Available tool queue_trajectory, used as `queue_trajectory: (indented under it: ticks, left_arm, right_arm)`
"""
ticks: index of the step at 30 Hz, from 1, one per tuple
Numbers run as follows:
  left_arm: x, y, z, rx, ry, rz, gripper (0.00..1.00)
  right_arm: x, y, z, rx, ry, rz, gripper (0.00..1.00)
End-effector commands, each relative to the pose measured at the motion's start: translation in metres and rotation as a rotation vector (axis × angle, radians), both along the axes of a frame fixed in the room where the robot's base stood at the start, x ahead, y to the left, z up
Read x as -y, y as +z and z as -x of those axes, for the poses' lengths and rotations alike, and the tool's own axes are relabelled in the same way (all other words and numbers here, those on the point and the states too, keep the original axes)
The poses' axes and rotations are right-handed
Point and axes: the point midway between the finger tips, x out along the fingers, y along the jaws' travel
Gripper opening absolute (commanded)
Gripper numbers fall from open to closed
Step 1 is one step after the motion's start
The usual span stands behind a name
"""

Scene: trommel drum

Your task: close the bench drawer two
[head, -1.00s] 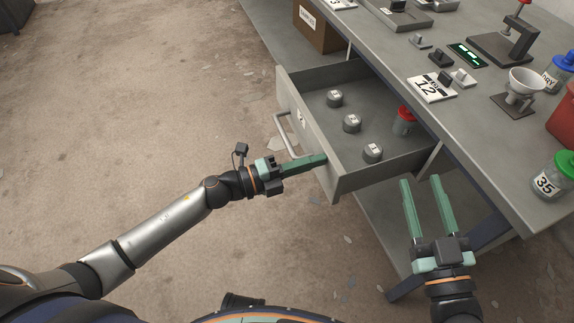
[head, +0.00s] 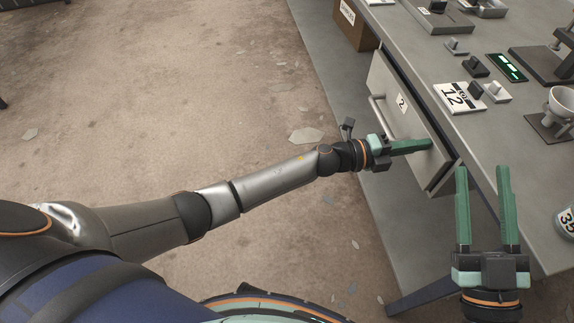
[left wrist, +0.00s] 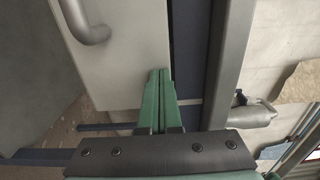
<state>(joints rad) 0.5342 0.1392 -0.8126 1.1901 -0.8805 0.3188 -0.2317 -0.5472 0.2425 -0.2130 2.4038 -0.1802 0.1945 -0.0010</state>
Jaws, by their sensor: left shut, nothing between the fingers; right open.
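The bench drawer two (head: 412,118) has a grey front with a "2" label and a bar handle (head: 377,112). Its front stands close to the bench edge, with a narrow gap at the side; its inside is hidden. My left gripper (head: 428,145) is shut and empty, its fingertips at the drawer front near the end closest to me. In the left wrist view the shut fingers (left wrist: 159,75) point at the front panel (left wrist: 130,45), beside its edge; I cannot tell whether they touch. My right gripper (head: 482,172) is open and empty in front of the bench.
A cardboard box (head: 355,24) stands beyond the drawer.

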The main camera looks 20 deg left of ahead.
Motion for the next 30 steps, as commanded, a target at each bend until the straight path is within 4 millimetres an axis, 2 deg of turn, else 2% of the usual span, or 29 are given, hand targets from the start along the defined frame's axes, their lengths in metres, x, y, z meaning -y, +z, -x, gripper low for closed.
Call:
queue_trajectory:
  ticks: [6, 21, 30]
  left_arm:
    - [0.006, 0.001, -0.004, 0.001, 0.002, 0.000, 0.00]
    - [0.007, 0.004, -0.006, 0.005, 0.004, 0.002, 0.00]
    - [-0.005, 0.004, -0.006, 0.004, 0.002, 0.002, 0.00]
  right_arm:
    - [-0.001, 0.010, 0.004, 0.046, 0.007, 0.002, 0.50]
    - [-0.001, 0.010, 0.005, 0.046, 0.009, 0.001, 0.50]
    - [0.000, 0.006, 0.002, 0.020, 0.004, 0.001, 0.50]
